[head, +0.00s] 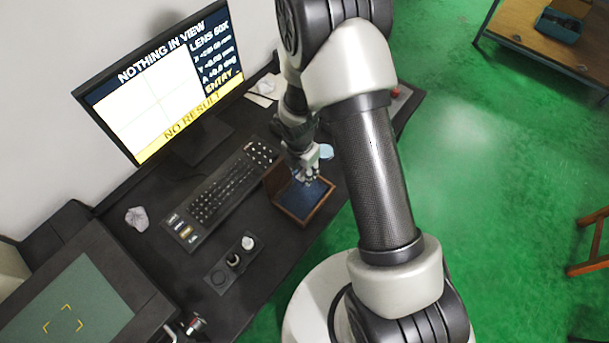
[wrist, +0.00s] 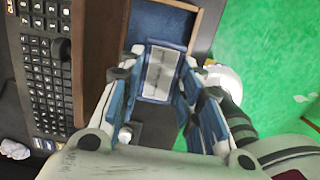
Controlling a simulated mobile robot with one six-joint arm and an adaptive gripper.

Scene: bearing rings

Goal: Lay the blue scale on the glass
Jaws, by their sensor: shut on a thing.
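The blue scale (wrist: 160,73) shows in the wrist view as a small plate with a blue border and a pale, marked middle. It lies between the fingertips of my gripper (wrist: 159,90), which is shut on it. In the head view my gripper (head: 308,175) is over the open, blue-lined wooden case (head: 304,219), and the scale cannot be made out there. I cannot tell whether the scale still touches the lining. The glass (head: 85,295) is the green plate with yellow corner marks at the lower left; nothing lies on it.
The monitor (head: 165,75) reads "NOTHING IN VIEW" and "NO RESULT". A keyboard (head: 222,192) and a small dark tray with knob-like pieces (head: 232,262) lie between the case and the glass. Crumpled paper (head: 137,218) lies left of the keyboard.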

